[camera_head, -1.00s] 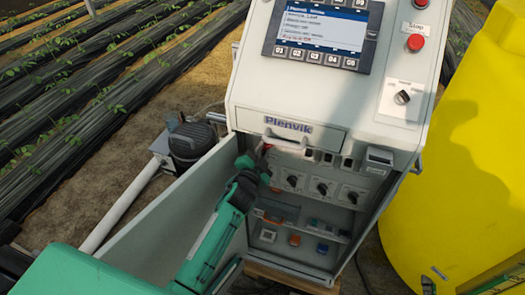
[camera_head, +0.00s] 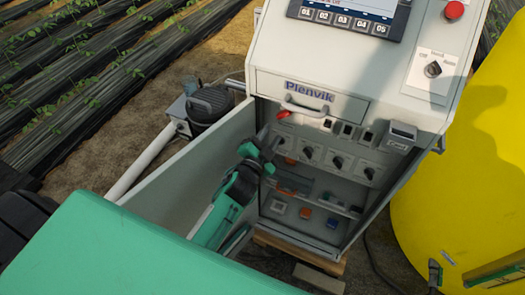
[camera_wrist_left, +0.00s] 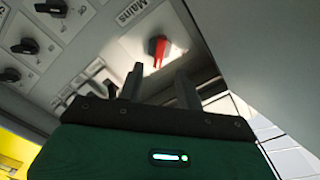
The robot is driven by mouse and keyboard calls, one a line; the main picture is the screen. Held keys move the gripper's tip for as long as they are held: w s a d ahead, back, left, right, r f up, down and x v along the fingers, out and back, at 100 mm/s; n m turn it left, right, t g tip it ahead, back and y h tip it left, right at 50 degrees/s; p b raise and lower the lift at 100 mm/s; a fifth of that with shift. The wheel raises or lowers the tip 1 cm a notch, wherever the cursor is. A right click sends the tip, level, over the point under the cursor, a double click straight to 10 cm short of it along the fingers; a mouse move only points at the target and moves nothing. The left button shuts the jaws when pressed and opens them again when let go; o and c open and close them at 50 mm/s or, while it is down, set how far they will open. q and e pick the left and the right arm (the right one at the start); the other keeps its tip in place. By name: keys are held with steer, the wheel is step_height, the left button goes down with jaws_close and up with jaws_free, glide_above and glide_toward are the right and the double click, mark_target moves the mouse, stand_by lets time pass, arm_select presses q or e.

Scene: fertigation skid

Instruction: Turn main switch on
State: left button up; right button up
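The main switch is a red knob (camera_wrist_left: 157,50) on a plate labelled "Mains" in the left wrist view, its red grip pointing roughly down in that picture. It also shows as a small red shape (camera_head: 283,114) under the cabinet's drawer in the head view. My left gripper (camera_head: 267,137) is inside the open cabinet at its left side, close to the switch. In the left wrist view its two fingers (camera_wrist_left: 158,72) are apart and empty, with the red knob beyond the gap. I cannot tell whether they touch it. My right gripper is out of view.
Several black rotary knobs (camera_head: 337,162) sit in a row right of the switch. The open cabinet door (camera_head: 180,175) stands left of my gripper. A drawer (camera_head: 310,100) with a handle is above, and a yellow tank (camera_head: 450,170) stands to the right.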

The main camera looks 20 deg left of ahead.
arm_select(q)
steer(key=shift+s+a+b, duration=0.1)
steer(key=shift+s+b, duration=0.4)
steer(key=shift+s, duration=2.25)
steer(key=s+f+n+g, duration=0.1)
steer(key=s+f+g, duration=0.25)
steer(key=f, duration=0.95)
steer(key=s+f+n+g, duration=0.15)
steer(key=s+f, duration=0.25)
steer(key=f, duration=0.8)
steer(key=s+f+n+g, duration=0.1)
steer(key=s+f+g, duration=0.2)
steer(key=f, duration=1)
steer(key=s+a+f+n+g, duration=0.1)
steer(key=s+a+f+g, duration=0.1)
steer(key=s+f, duration=0.5)
steer(key=s+a+f+n+g, duration=0.1)
steer(key=s+f+g, duration=0.3)
steer(key=s, duration=1.1)
steer(key=s+a+f+n+g, duration=0.1)
steer(key=s+a+f+g, duration=0.2)
steer(key=s+f, duration=0.7)
steer(key=shift+s+f+n+y, duration=0.3)
steer(key=shift+s+f+n, duration=0.05)
steer(key=shift+s, duration=0.7)
steer(key=shift+s, duration=0.1)
